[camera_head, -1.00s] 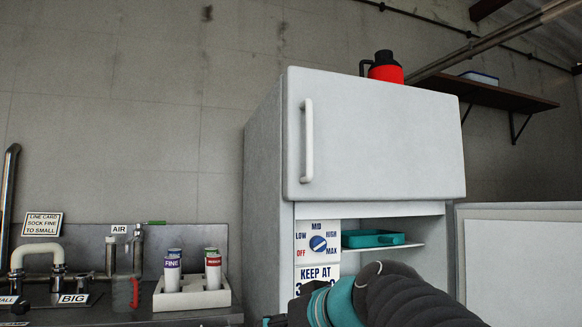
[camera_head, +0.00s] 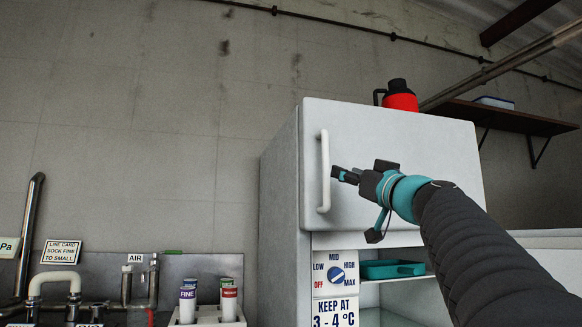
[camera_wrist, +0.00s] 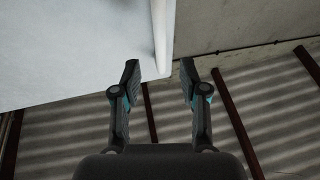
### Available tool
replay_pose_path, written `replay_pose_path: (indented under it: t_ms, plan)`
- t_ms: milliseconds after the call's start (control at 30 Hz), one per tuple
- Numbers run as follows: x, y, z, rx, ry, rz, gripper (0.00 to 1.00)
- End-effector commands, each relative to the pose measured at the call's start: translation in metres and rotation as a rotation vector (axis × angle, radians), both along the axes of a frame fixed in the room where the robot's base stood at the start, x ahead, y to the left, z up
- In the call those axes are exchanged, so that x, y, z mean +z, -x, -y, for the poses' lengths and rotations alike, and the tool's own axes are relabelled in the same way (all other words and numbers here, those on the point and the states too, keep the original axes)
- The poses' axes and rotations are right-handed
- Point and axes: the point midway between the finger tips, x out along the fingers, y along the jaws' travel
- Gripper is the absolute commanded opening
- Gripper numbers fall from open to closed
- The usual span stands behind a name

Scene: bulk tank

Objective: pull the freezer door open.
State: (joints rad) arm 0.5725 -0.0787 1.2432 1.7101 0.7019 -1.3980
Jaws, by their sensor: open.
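The freezer door (camera_head: 400,150) is the white upper door of the fridge and looks shut. Its handle (camera_head: 324,170) is a white vertical bar at the door's left edge. My gripper (camera_head: 341,175) is raised in front of the door, just right of the handle in the head view, with its fingers towards it. In the wrist view my gripper (camera_wrist: 160,70) is open with nothing between the fingers. A pale bar that looks like the handle (camera_wrist: 161,35) lies ahead, in line with the gap; I cannot tell the exact distance.
The lower compartment stands open, with a teal tray (camera_head: 392,269) on its shelf and a temperature dial (camera_head: 336,274) beside it. A red and black jug (camera_head: 399,97) stands on top. A bottle rack (camera_head: 208,315) is at lower left.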

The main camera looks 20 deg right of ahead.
Motion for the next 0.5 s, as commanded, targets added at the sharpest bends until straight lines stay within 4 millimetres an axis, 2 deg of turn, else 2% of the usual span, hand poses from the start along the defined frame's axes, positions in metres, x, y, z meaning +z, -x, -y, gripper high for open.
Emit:
replay_pose_path:
  t_ms: [33, 300, 500]
  plan:
    - [0.008, -0.01, -0.003, 0.004, -0.001, -0.001, 0.43]
    - [0.026, -0.055, -0.011, 0.002, 0.0, -0.002, 0.43]
    - [0.034, -0.077, -0.015, 0.001, -0.001, -0.002, 0.43]
